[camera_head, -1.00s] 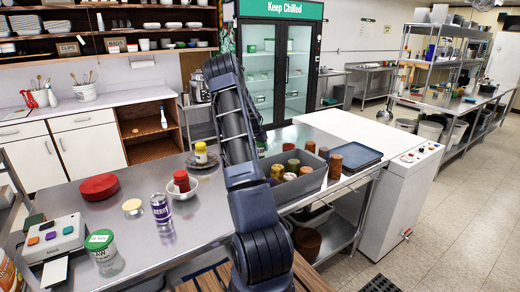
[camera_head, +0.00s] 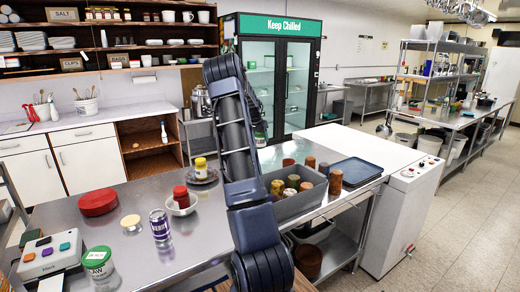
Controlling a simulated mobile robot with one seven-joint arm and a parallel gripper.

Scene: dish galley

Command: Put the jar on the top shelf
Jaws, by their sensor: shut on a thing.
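My arm rises from the bottom middle of the view. My gripper is hidden behind it, and what it holds cannot be made out. Several jar-like things stand on the steel counter (camera_head: 130,185). A clear jar with a green lid (camera_head: 98,262) is at the front left. A small yellow-lidded jar (camera_head: 201,166) stands on a dark plate at the back, left of my arm. I cannot tell which jar is meant. Open wall shelves (camera_head: 120,47) at the upper left hold dishes and labelled bins; their upper part is cut by the frame edge.
A glass-door fridge (camera_head: 281,80) stands behind. Floor is open at right.

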